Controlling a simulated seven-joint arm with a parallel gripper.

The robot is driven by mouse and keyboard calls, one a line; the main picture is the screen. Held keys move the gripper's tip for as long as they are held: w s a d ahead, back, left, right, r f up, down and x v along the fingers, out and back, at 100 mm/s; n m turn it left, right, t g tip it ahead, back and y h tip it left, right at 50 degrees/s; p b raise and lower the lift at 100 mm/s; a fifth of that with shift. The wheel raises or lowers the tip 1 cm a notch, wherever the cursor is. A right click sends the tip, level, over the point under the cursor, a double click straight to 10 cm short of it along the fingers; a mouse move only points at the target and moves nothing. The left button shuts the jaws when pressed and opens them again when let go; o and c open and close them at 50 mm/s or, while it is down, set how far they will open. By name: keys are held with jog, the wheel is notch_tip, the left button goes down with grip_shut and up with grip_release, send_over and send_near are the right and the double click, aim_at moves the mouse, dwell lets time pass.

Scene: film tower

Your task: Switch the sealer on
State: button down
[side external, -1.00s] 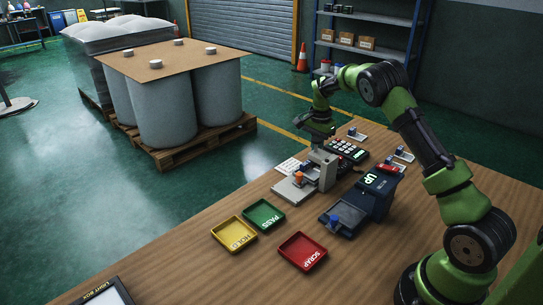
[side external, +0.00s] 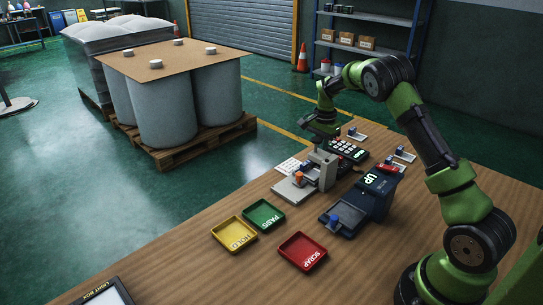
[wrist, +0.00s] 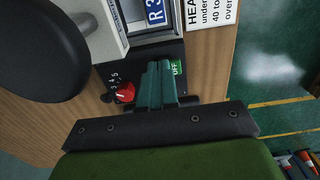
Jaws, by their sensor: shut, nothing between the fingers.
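The sealer appears to be the grey machine (side external: 325,168) on the bench in the side view, below my gripper (side external: 325,138). In the wrist view a dark control panel (wrist: 105,72) carries a red dial (wrist: 125,93) with numbers beside it and a green switch (wrist: 177,68) marked OFF. My gripper (wrist: 158,68) is shut and empty, its fingertips over the panel between the dial and the green switch. The fingers hide part of the panel. I cannot tell whether they touch it.
Yellow HOLD (side external: 234,234), green PASS (side external: 264,215) and red SCRAP (side external: 302,251) trays lie in front. A dark blue unit marked UP (side external: 375,193) stands right of the sealer. A keypad device (side external: 348,151) stands behind.

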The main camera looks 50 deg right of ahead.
notch_tip(320, 180, up, 14)
jog(key=shift+f, duration=0.15)
dwell(0.4)
jog(key=shift+w+d, duration=0.2)
jog(key=shift+w, duration=0.55)
notch_tip(320, 180, down, 14)
jog(key=shift+r, duration=0.1)
dwell(0.4)
